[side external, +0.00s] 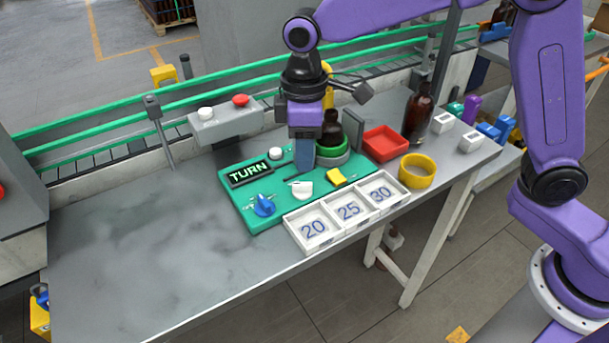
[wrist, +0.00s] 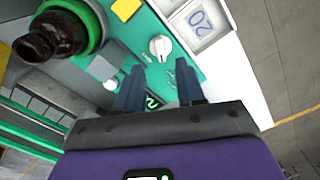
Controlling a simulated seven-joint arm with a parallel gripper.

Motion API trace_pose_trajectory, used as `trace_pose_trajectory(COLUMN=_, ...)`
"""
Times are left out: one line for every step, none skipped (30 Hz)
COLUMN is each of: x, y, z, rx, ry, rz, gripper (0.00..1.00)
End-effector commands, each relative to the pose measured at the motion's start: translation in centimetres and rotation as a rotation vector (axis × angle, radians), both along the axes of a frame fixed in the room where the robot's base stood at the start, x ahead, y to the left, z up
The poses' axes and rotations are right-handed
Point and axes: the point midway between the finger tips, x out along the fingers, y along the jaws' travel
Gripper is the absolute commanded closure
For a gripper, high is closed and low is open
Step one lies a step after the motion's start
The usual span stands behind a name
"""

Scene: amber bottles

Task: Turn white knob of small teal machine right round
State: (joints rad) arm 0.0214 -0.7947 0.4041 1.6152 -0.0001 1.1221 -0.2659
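The small teal machine (side external: 262,197) lies on the grey table, with a black display reading TURN (side external: 250,173). My gripper (side external: 304,170) points down over the machine, behind the white knob in the side view. In the wrist view its two blue fingers (wrist: 157,72) are spread with nothing between them. The display is partly hidden there.
An amber bottle (side external: 332,128) stands in a green ring close beside my gripper. White trays marked 20, 25, 30 (side external: 348,212) line the machine's front. A red tray (side external: 385,143), a yellow ring (side external: 417,171) and another bottle (side external: 417,113) stand right. The table's left is clear.

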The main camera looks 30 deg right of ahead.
Motion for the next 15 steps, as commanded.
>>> trace_pose_trajectory(x=-0.1, y=-0.1, z=-1.1, rx=-0.004, ry=0.005, rz=0.001, gripper=0.62)
trace_pose_trajectory(x=-0.1, y=-0.1, z=-1.6, rx=-0.004, ry=0.003, rz=0.0, gripper=0.62)
trace_pose_trajectory(x=0.0, y=-0.1, z=-2.4, rx=-0.004, ry=0.003, rz=-0.001, gripper=0.62)
trace_pose_trajectory(x=-0.1, y=-0.1, z=-2.9, rx=-0.004, ry=0.005, rz=0.0, gripper=0.62)
trace_pose_trajectory(x=-0.1, y=-0.1, z=-3.4, rx=-0.003, ry=0.003, rz=0.0, gripper=0.62)
trace_pose_trajectory(x=-0.1, y=-0.1, z=-4.0, rx=-0.004, ry=0.003, rz=0.001, gripper=0.62)
trace_pose_trajectory(x=-0.1, y=-0.1, z=-4.4, rx=-0.003, ry=0.003, rz=0.0, gripper=0.62)
trace_pose_trajectory(x=-0.1, y=-0.1, z=-4.8, rx=-0.003, ry=0.003, rz=0.0, gripper=0.62)
trace_pose_trajectory(x=0.0, y=-0.1, z=-5.3, rx=-0.002, ry=0.002, rz=-0.001, gripper=0.62)
trace_pose_trajectory(x=-0.1, y=-0.1, z=-5.6, rx=-0.003, ry=0.003, rz=-0.001, gripper=0.62)
trace_pose_trajectory(x=0.0, y=-0.1, z=-5.9, rx=-0.003, ry=0.003, rz=-0.001, gripper=0.62)
trace_pose_trajectory(x=0.0, y=0.0, z=-6.2, rx=-0.001, ry=0.002, rz=-0.001, gripper=0.62)
trace_pose_trajectory(x=0.0, y=0.0, z=-6.4, rx=-0.001, ry=0.001, rz=0.0, gripper=0.62)
trace_pose_trajectory(x=0.0, y=0.0, z=-6.5, rx=-0.001, ry=0.001, rz=0.0, gripper=0.62)
trace_pose_trajectory(x=-0.1, y=0.0, z=-6.7, rx=-0.001, ry=0.001, rz=0.0, gripper=0.62)
